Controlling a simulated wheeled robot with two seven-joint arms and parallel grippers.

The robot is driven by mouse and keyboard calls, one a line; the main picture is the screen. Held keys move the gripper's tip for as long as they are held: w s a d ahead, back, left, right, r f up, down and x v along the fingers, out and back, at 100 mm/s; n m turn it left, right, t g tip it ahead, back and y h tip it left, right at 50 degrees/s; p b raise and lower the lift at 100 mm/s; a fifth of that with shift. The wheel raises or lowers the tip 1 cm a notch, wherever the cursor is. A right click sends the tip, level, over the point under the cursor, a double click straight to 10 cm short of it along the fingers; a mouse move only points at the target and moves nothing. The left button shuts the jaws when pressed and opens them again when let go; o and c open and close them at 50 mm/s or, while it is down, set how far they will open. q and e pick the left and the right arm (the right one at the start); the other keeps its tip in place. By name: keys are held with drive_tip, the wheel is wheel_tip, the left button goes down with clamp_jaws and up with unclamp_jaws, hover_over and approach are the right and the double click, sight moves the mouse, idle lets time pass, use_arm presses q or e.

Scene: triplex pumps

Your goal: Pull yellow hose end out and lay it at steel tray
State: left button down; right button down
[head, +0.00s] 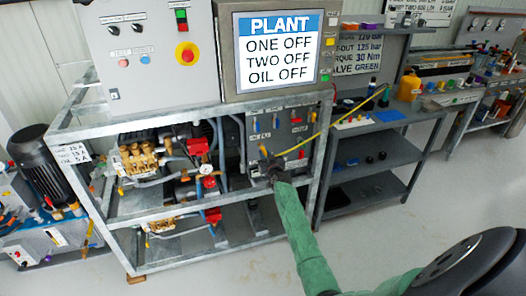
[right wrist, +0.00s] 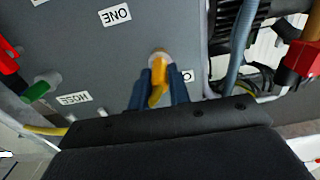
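The yellow hose end (right wrist: 158,82) is at a port on the grey panel (right wrist: 90,60), beside a label reading ONE. My right gripper (right wrist: 160,76) has its two blue fingers on either side of it, close against it. In the head view my right gripper (head: 268,160) is at the lower part of the panel under the PLANT screen. The yellow hose (head: 318,135) runs from there up and right to the grey bench. My left gripper is out of view.
A galvanised frame (head: 130,215) with pumps and pipes (head: 180,165) stands left of the gripper. Red and green fittings (right wrist: 40,88) sit on the panel. The bench at right carries a yellow jug (head: 409,86) and small coloured parts. Floor in front is clear.

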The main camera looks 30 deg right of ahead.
drive_tip(key=p+v, duration=0.3)
drive_tip(key=v, duration=0.4)
drive_tip(key=shift+s, duration=0.25)
idle(2.7)
